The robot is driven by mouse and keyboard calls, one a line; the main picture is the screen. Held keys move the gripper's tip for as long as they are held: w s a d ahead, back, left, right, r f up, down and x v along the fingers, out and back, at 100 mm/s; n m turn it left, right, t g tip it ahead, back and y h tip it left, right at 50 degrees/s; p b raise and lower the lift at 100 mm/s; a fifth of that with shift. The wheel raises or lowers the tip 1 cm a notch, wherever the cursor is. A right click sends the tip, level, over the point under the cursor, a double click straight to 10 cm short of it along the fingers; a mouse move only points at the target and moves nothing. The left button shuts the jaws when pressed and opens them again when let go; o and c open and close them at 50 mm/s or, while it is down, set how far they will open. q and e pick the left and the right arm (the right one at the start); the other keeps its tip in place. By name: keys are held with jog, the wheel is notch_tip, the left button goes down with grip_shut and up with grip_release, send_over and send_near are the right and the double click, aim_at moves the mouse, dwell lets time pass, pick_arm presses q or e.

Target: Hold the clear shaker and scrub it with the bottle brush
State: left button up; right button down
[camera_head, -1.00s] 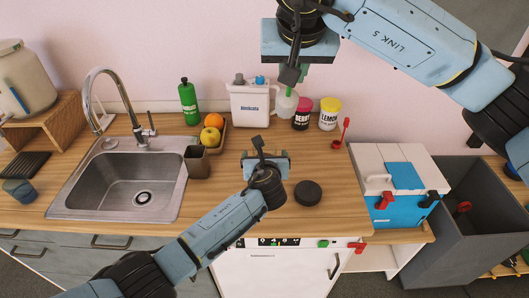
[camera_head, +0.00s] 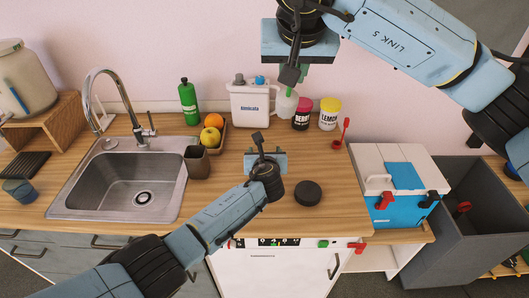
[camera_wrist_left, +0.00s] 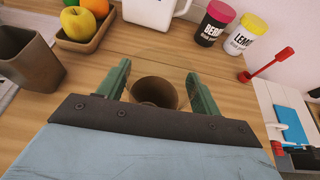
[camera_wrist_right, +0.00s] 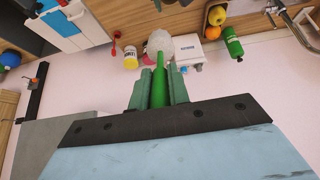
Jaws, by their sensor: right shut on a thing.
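The clear shaker (camera_wrist_left: 155,90) stands on the wooden counter, seen from above between the fingers of my left gripper (camera_wrist_left: 158,70). Those fingers are apart, one on each side of it, with a small gap showing. In the head view my left gripper (camera_head: 265,160) hides the shaker. My right gripper (camera_head: 290,74), high up near the back wall, is shut on the bottle brush (camera_head: 286,104). In the right wrist view the brush's green handle (camera_wrist_right: 160,90) lies between the fingers, with its pale rounded head pointing away from the gripper.
A sink (camera_head: 125,180) with a tap is at left, beside a brown cup (camera_head: 196,161) and a fruit tray (camera_head: 217,147). A dark round puck (camera_head: 307,193) lies right of my left gripper. A white jug (camera_head: 249,104) and two jars (camera_head: 329,114) stand behind.

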pick_arm(q)
jog(key=c, duration=0.4)
jog(key=o, duration=1.1)
jog(key=shift+s, duration=0.15)
